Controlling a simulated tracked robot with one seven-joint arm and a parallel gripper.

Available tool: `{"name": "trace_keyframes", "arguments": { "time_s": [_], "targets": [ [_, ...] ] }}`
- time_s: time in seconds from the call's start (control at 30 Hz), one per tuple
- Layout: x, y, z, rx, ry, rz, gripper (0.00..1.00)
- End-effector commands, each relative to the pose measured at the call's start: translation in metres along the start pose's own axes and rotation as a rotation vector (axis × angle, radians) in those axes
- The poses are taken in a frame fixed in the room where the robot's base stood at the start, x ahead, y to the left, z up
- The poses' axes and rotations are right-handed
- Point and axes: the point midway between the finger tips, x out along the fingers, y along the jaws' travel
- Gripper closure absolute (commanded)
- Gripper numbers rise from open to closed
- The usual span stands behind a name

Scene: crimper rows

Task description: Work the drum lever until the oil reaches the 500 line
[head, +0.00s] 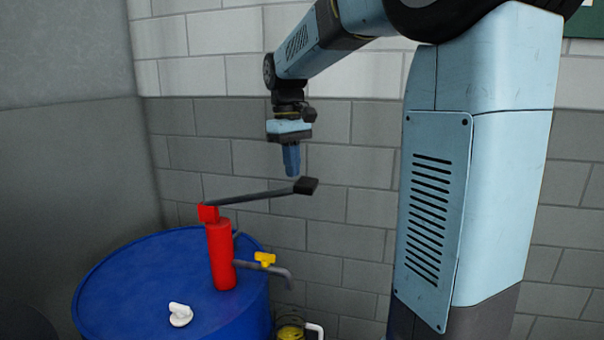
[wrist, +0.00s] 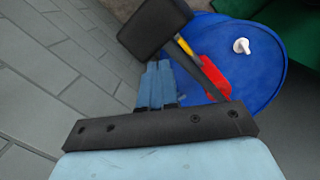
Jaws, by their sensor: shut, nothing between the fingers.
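A red hand pump (head: 221,255) stands on a blue drum (head: 150,285) at the lower left of the head view. Its dark lever (head: 255,196) slopes slightly up to the right and ends in a black grip (head: 306,186). My gripper (head: 292,174) is shut and empty, pointing down, close above the grip in the head view; I cannot tell whether they touch. In the wrist view the black grip (wrist: 155,27) lies just beyond my fingertips (wrist: 159,64), and the red pump (wrist: 213,75) is partly hidden. A jug (head: 290,332) under the spout is cut off; its oil level cannot be read.
A spout (head: 280,272) with a yellow valve handle (head: 265,259) sticks out right of the pump. A white cap (head: 180,314) sits on the drum top. A grey block wall (head: 190,150) stands behind. Something green (wrist: 290,25) shows beside the drum in the wrist view.

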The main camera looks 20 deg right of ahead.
Motion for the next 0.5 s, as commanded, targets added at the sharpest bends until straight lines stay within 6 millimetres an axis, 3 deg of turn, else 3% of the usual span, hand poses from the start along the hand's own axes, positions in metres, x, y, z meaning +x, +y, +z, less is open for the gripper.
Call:
{"name": "trace_keyframes", "arguments": {
  "time_s": [0.27,0.5],
  "targets": [
    [-0.009,0.000,0.000,0.000,0.000,0.000,1.00],
    [-0.051,0.001,-0.001,0.000,0.001,0.001,1.00]
  ]
}}
